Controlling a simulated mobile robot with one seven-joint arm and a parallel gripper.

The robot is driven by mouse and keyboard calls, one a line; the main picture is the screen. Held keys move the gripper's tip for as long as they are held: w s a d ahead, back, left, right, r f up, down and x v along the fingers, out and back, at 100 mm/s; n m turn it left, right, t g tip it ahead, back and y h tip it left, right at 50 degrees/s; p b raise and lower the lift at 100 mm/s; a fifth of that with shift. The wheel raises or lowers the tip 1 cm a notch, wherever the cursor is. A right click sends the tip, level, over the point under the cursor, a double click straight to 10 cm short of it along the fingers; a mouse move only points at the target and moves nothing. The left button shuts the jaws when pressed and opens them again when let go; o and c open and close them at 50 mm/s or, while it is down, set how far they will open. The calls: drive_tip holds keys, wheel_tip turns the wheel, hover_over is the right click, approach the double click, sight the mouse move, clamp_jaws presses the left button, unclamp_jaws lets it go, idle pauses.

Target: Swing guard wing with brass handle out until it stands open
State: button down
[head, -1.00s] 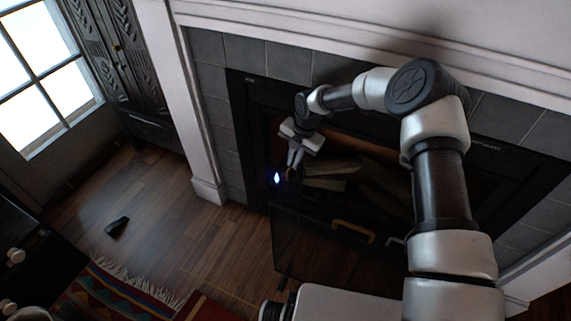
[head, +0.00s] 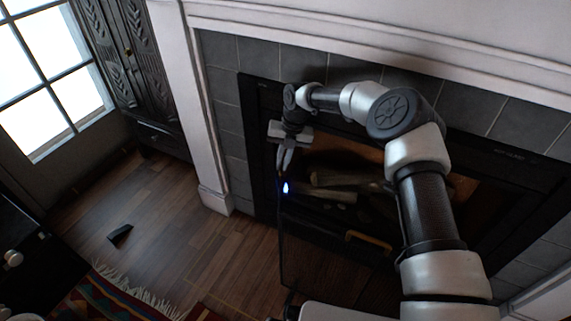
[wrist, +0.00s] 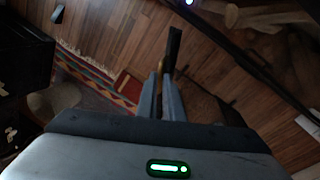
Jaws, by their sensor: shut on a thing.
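The guard wing is a thin, dark, framed panel (head: 281,245) in the head view, standing upright at the front left of the fireplace, seen nearly edge-on. My gripper (head: 284,165) is at its upper end, fingers pointing down and shut on it. In the wrist view the fingers (wrist: 172,85) close on a dark upright piece (wrist: 174,46).
Logs (head: 335,180) lie in the dark firebox. The white fireplace surround (head: 190,120) stands left of it. A small blue-white light (head: 285,187) glows near the fingers. A dark wedge (head: 120,235) and a fringed rug (head: 130,295) lie on the floor. Wood floor (head: 220,250) left of the wing is clear.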

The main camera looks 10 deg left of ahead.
drive_tip(key=shift+f, duration=0.1)
drive_tip(key=c, duration=1.9)
unclamp_jaws()
wheel_tip(320, 180, up, 12)
drive_tip(key=d+p, duration=0.2)
drive_tip(key=shift+w+d+p, duration=0.15)
drive_tip(key=shift+w+p, duration=0.05)
drive_tip(key=shift+p, duration=0.15)
drive_tip(key=shift+f, duration=0.1)
